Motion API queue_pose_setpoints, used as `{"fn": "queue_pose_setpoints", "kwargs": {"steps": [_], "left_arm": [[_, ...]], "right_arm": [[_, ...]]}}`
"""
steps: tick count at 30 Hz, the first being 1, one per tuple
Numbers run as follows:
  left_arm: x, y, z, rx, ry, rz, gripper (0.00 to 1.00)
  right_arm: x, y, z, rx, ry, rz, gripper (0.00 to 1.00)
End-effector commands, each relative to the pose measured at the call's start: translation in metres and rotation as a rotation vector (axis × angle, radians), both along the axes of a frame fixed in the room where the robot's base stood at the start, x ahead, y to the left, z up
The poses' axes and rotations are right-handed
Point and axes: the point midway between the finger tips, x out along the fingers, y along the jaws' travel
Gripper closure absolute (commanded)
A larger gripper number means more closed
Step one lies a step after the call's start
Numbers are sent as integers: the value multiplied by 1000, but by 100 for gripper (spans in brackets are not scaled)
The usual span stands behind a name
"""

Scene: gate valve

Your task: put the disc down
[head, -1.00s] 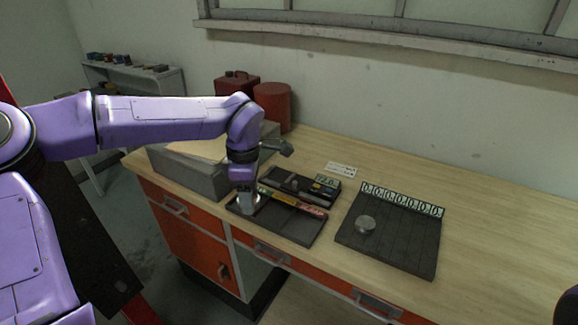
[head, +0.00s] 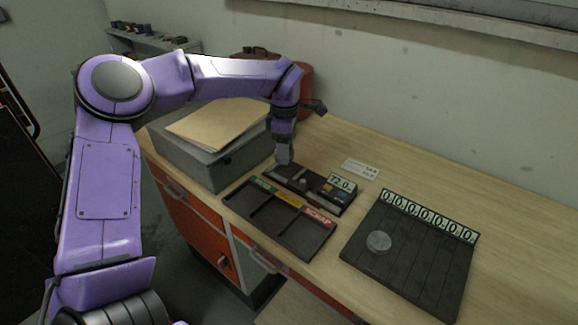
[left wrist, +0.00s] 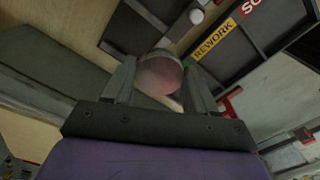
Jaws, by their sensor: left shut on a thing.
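My left gripper (head: 284,160) is by the left end of the dark gauge (head: 310,186), whose display reads 72.0. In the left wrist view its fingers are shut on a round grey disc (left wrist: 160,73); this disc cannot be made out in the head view. A second grey disc (head: 378,241) lies flat on the dark slotted board (head: 425,262) at right. The three-part sorting tray (head: 278,222), with green, yellow and red labels, is in front of the gauge and looks empty. My right gripper is out of view.
A grey box (head: 215,165) with a tan folder (head: 219,125) on top stands left of the gripper. Red containers (head: 306,80) are behind my arm. A white card (head: 360,168) lies behind the gauge. The wooden bench top is clear at far right.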

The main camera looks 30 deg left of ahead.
Motion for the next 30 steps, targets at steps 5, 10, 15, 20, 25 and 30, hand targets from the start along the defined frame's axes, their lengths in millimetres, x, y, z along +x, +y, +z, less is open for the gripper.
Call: {"fn": "queue_pose_setpoints", "kwargs": {"steps": [5,10,15,20,25,30], "left_arm": [[28,9,-40,4,6,-3,89],[38,14,-53,4,7,-4,89],[38,14,-83,2,5,-5,89],[38,14,-79,1,5,-4,89],[38,14,-79,1,7,-4,33],[38,14,-79,2,6,-3,33]], "right_arm": [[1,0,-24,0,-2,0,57],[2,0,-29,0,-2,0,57],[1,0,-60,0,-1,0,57],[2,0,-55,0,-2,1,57],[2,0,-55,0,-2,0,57],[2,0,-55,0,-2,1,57]]}}
